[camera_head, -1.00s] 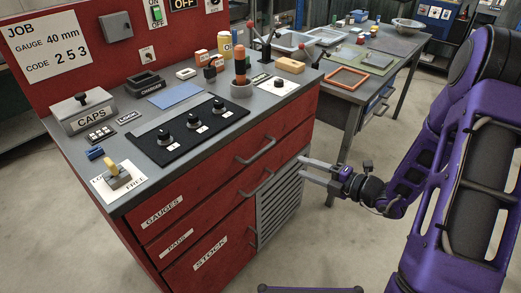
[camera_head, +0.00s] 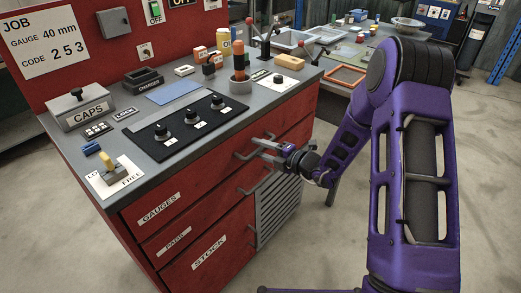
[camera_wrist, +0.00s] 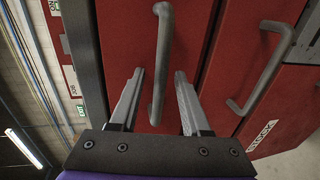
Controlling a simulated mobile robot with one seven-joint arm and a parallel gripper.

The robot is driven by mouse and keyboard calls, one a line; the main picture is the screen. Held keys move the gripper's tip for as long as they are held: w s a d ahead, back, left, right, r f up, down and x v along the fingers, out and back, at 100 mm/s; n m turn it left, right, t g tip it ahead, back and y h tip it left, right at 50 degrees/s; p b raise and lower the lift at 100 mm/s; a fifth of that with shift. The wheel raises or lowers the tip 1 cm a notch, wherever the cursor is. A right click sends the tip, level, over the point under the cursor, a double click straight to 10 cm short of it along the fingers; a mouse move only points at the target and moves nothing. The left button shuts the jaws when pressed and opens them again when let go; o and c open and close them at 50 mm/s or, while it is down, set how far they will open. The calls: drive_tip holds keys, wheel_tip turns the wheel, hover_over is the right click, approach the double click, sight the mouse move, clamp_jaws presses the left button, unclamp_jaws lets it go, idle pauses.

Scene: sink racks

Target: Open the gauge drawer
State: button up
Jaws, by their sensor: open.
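In the wrist view, the handle (camera_wrist: 163,60) runs between the two open fingers of my gripper (camera_wrist: 159,74). The fingers lie one on each side of the bar, with gaps showing; no firm contact is visible.
The pads drawer handle (camera_wrist: 265,70) lies just below, beside my right finger in the wrist view. The STOCK drawer (camera_head: 210,255) is lower. The worktop holds a black knob panel (camera_head: 185,127). Floor in front of the cabinet is clear.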

clamp_jaws()
idle(1.5)
